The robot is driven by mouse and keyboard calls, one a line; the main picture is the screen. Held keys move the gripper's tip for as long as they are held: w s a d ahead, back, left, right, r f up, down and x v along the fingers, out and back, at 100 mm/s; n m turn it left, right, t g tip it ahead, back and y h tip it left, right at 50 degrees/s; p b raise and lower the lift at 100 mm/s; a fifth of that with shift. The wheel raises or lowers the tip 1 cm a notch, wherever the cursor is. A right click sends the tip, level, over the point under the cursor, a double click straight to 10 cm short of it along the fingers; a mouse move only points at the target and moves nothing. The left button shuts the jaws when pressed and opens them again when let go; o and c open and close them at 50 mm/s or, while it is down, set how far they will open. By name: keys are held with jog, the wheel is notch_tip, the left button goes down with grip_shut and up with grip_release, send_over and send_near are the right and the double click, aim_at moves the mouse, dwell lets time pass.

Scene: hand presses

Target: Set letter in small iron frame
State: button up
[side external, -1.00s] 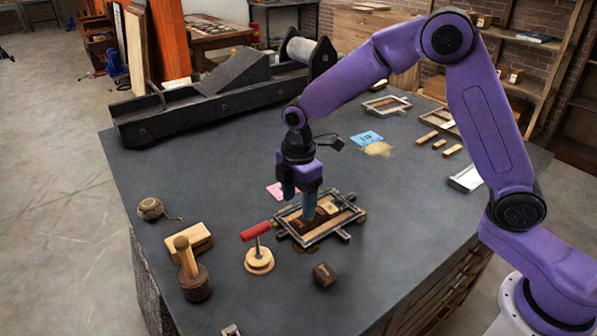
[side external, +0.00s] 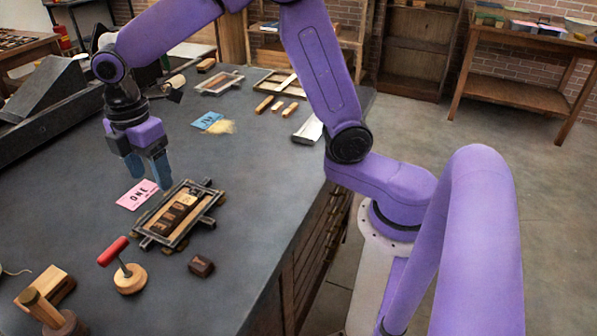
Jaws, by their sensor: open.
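The small iron frame (side external: 151,238) lies flat on the dark bench top. Wooden strips line it, and a short row of dark letter blocks (side external: 176,211) sits inside. Their faces are too small to read. A loose dark block (side external: 201,266) lies on the bench just in front of the frame. A pink card (side external: 137,194) reading "ONE" lies to the left of the frame. My gripper (side external: 150,182) is open, fingers pointing down with nothing between them. It is above the bench near the frame's back left and overlaps the pink card's edge in this view.
A red-handled tool with a round wooden base (side external: 130,278) stands front left, near a wooden block and mallet (side external: 48,305). A blue card (side external: 207,121), yellowish powder (side external: 222,128), wooden strips (side external: 276,106) and another frame (side external: 219,82) lie farther back. The bench right of the frame is clear.

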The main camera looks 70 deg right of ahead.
jog(key=s+d+m, duration=0.1)
jog(key=s+d, duration=0.3)
jog(key=s, duration=0.5)
jog(key=s+d+f+m, duration=0.1)
jog(key=s+d, duration=0.3)
jog(key=s, duration=0.5)
jog(key=s+d+m, duration=0.2)
jog(key=s+d, duration=0.2)
jog(key=s, duration=0.5)
jog(key=shift+s+f+m, duration=0.15)
jog(key=shift+f+m, duration=0.25)
